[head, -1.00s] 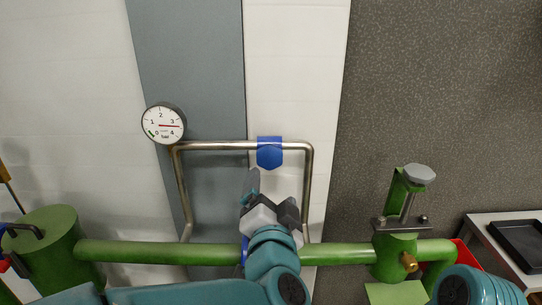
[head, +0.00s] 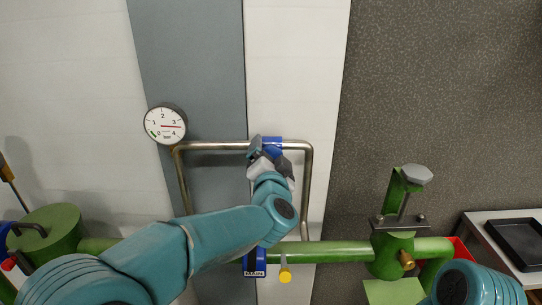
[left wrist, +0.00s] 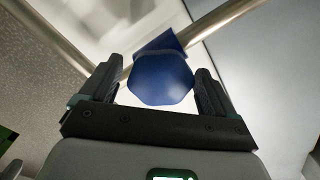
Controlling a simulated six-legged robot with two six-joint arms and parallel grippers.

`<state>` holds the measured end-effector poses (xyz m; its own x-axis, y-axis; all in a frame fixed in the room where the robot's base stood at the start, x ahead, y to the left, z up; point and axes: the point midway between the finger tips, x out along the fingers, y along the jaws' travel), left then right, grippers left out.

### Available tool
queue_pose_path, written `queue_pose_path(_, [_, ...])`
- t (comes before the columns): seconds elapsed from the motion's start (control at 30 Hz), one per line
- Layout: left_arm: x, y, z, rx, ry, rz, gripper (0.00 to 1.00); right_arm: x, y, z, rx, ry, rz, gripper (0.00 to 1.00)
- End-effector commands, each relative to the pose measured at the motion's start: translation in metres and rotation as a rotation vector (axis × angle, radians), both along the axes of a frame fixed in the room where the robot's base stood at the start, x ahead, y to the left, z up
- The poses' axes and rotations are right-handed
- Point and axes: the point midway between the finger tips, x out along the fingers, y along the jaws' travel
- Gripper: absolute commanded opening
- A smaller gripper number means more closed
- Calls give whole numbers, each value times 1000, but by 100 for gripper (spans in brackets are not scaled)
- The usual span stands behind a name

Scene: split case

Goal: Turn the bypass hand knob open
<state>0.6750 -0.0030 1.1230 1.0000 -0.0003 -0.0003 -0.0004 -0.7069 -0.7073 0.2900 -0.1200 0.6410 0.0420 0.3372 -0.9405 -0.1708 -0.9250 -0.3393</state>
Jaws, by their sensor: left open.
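The bypass hand knob is blue and faceted. It sits on the metal bypass pipe (head: 213,146). In the head view my left gripper (head: 268,150) covers most of it, leaving part of its blue body (head: 272,142) in sight. In the left wrist view the knob (left wrist: 160,80) lies between the two open fingers (left wrist: 158,88). A gap shows on each side of it, wider on the left, and I see no finger contact. My right gripper is out of view.
A round pressure gauge (head: 165,123) stands left of the bypass pipe. Below runs a green pipe (head: 335,251) with a blue valve part (head: 254,262) and a yellow-capped fitting (head: 285,274). A green valve (head: 398,250) stands right. A black tray (head: 519,240) lies far right.

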Motion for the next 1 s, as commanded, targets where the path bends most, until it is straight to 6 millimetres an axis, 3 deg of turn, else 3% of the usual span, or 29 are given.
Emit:
queue_pose_path(0.03, [0,0,0,0,0,0,86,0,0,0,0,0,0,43])
queue_pose_path(0.17, [0,0,0,0,0,0,44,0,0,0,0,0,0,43])
queue_pose_path(0.2, [0,0,0,0,0,0,38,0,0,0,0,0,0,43])
queue_pose_path(0.57, [0,0,1,-50,-1,1,38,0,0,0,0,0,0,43])
queue_pose_path(1.0, [-1,1,1,-389,-1,0,38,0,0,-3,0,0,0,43])
